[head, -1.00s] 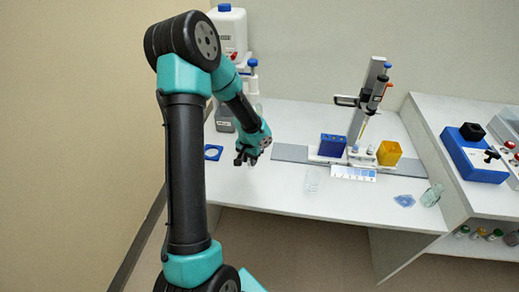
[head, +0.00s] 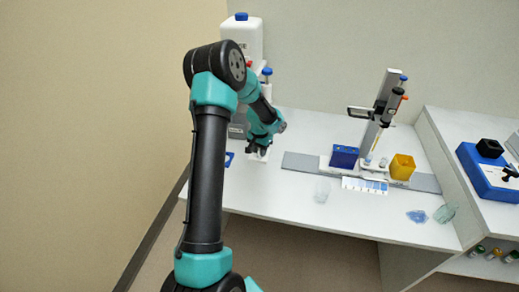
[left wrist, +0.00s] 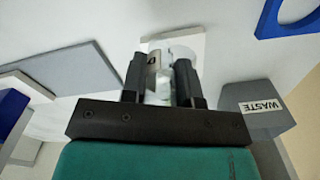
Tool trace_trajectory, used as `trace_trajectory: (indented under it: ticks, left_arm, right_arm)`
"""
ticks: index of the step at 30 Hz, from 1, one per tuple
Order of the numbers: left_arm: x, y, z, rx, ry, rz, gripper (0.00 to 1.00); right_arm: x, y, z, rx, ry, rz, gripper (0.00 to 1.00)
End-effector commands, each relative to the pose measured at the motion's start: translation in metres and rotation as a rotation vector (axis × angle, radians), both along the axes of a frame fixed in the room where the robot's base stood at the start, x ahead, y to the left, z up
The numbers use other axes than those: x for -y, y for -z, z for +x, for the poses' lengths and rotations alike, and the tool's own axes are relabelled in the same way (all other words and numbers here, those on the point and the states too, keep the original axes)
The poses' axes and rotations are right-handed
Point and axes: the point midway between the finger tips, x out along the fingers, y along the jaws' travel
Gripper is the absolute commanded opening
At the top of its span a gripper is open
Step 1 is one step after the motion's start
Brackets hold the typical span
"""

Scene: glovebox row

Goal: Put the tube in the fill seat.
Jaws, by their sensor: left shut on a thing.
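My left gripper (head: 260,150) is at the back left of the bench, in front of the white bottle with the dispenser. In the left wrist view its two dark fingers (left wrist: 159,80) are shut on the tube (left wrist: 157,92), a clear piece between them that is partly hidden by the gripper body. A pale plate with a round feature (left wrist: 192,42) lies just beyond the fingertips; it looks like the fill seat, but I cannot tell surely. The tube's lower end is hidden, so I cannot tell whether it touches the plate. My right gripper is not in view.
A grey waste box (left wrist: 258,108) is close beside the gripper. The white bottle (head: 242,40) stands behind it. A blue ring holder (head: 229,158) is partly hidden by my arm. A clear cup (head: 321,190), blue box (head: 344,157) and yellow box (head: 402,167) are to the right.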

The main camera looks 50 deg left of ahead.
Motion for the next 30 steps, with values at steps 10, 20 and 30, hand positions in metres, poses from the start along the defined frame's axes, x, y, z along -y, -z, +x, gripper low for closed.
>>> trace_trajectory:
  ticks: [10,20,30]
  left_arm:
    - [-0.034,0.004,0.030,0.000,-0.001,0.000,0.07]
    - [-0.035,0.004,0.031,0.000,0.000,0.000,0.07]
    - [-0.039,0.036,0.034,-0.002,0.002,0.000,0.07]
  right_arm:
    - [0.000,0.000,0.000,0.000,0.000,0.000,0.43]
    - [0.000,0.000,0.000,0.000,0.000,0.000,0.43]
    - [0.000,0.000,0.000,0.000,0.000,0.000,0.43]
